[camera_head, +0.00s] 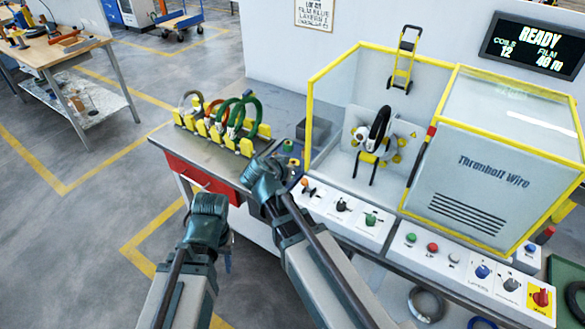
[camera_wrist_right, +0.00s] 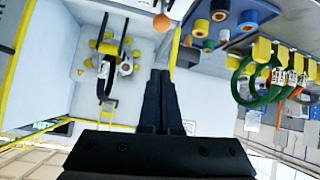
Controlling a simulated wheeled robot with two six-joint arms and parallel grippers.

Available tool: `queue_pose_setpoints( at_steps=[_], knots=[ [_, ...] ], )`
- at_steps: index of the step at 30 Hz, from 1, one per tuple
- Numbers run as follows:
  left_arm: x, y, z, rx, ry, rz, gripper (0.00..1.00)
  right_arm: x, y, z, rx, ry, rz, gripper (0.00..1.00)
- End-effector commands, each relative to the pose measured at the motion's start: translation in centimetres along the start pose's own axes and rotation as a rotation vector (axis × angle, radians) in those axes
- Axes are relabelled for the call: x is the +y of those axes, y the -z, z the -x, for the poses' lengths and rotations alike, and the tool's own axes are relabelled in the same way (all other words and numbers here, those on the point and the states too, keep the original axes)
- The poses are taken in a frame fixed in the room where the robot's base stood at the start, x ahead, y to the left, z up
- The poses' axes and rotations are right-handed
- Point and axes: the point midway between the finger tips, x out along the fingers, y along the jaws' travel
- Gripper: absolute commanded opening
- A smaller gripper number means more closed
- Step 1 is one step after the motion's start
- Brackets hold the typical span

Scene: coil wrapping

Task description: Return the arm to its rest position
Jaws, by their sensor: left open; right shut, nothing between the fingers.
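My left gripper (camera_head: 208,205) is at the lower left in the head view, in front of the bench and over the floor. It is open and its fingers are mostly hidden. My right gripper (camera_head: 262,172) is over the front right corner of the red-drawered bench, close to the coil rack. In the right wrist view its dark fingers (camera_wrist_right: 160,80) are shut together with nothing between them.
A yellow rack with several coloured coils (camera_head: 225,122) stands on the bench (camera_head: 168,141). To the right is a yellow-framed wrapping machine (camera_head: 480,170) with a black coil (camera_head: 380,123) in its bay. A button panel (camera_head: 345,205) runs along its front.

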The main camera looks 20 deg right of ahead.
Motion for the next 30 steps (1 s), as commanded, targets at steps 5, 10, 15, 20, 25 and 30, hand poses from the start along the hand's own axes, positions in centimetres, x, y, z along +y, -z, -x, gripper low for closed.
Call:
queue_pose_setpoints(
  at_steps=[5,10,15,20,25,30],
  knots=[
    [0.0,0.0,0.0,0.000,0.000,0.000,0.45,0.0,0.0,0.0,0.000,0.000,0.000,0.00],
    [0.0,0.0,0.0,0.000,0.000,0.000,0.45,0.0,-0.3,0.1,-0.008,0.000,0.007,0.00],
    [0.0,0.0,0.0,0.000,0.000,0.000,0.45,0.3,-5.1,1.9,-0.175,0.017,0.175,0.00],
    [0.0,0.0,0.0,0.000,0.000,0.000,0.45,0.6,-12.8,6.1,-0.452,0.125,0.484,0.00],
    [0.0,0.0,0.0,0.000,0.000,0.000,0.45,1.0,-18.8,10.9,-0.674,0.305,0.773,0.00],
    [0.0,0.0,0.0,0.000,0.000,0.000,0.45,1.3,-21.4,13.7,-0.775,0.430,0.927,0.00]
  ],
)
